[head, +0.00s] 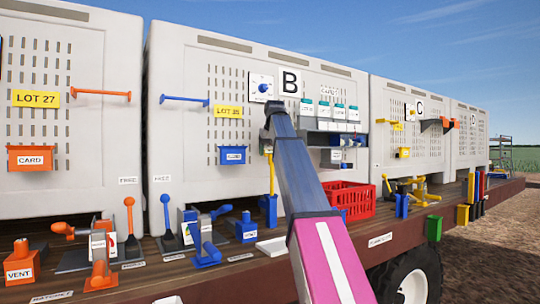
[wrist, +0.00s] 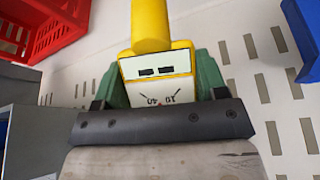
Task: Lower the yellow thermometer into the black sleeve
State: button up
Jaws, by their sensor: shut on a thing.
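My gripper (wrist: 160,78) is shut on the yellow thermometer (wrist: 150,28) in the wrist view, its green finger pads on both sides of the head. The thermometer's white dial with dark marks faces the camera, and its yellow stem runs to the picture's top. In the head view my arm hides the gripper. A thin upright yellow rod (head: 271,174) shows just left of the arm, above a blue holder; it looks like the thermometer's stem, but I cannot be sure. A narrow black upright piece (head: 471,188) at the trailer's far right may be the black sleeve; its opening cannot be made out.
A red crate (head: 350,200) stands right of my arm and also shows in the wrist view (wrist: 42,28). A blue card box (head: 232,155) hangs on the pale bin wall. Blue, green and yellow holders line the deck edge to the right. Levers and clamps crowd the left.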

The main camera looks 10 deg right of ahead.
jog(key=shift+r, duration=3.5)
jog(key=shift+s, duration=0.1)
